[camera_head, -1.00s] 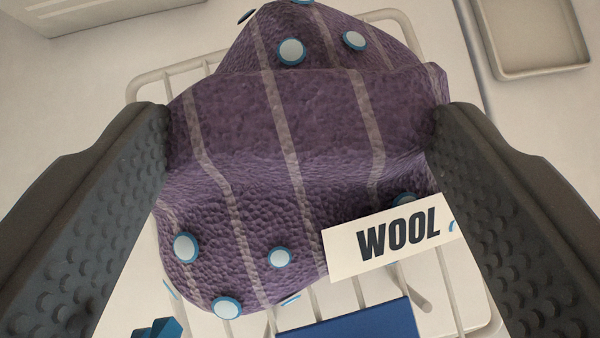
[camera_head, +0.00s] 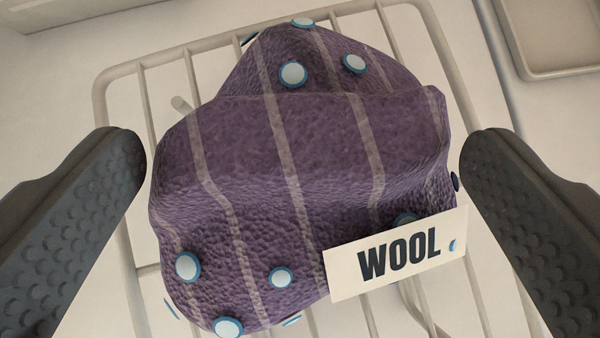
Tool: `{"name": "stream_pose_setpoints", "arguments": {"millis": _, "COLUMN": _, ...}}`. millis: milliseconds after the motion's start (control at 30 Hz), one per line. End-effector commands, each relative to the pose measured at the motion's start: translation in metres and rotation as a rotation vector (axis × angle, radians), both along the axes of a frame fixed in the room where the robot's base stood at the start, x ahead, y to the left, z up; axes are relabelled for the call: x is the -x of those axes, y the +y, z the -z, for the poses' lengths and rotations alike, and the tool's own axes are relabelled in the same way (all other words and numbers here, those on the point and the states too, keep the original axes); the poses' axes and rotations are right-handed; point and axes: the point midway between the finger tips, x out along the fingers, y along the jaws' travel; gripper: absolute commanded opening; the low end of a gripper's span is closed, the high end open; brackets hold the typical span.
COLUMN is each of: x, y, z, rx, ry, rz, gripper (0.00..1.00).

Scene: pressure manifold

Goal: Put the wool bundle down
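The wool bundle (camera_head: 300,160) is a lumpy purple bundle with pale stripes and blue-rimmed white studs. A white label (camera_head: 396,254) reading "WOOL" is on its lower right side. The bundle sits over a pale wire rack (camera_head: 112,150) and appears to rest on it; its underside is hidden. My gripper (camera_head: 303,160) is open, with one dark, dimpled finger on each side of the bundle. A gap shows between each finger and the bundle.
A shallow pale tray (camera_head: 560,60) lies at the upper right, beyond the rack's edge. A pale surface surrounds the rack. Bare rack bars show on both sides of the bundle.

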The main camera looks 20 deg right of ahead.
Motion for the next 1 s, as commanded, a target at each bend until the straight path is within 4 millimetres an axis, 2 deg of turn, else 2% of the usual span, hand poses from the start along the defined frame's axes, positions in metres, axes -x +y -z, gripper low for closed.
{"name": "stream_pose_setpoints", "arguments": {"millis": 267, "x": 0.004, "y": 0.003, "z": -0.007, "rx": 0.000, "ry": -0.001, "rz": -0.001, "gripper": 0.92}}
{"name": "stream_pose_setpoints", "arguments": {"millis": 1000, "x": 0.057, "y": 0.031, "z": -0.064, "rx": 0.002, "ry": -0.001, "rz": -0.004, "gripper": 0.92}}
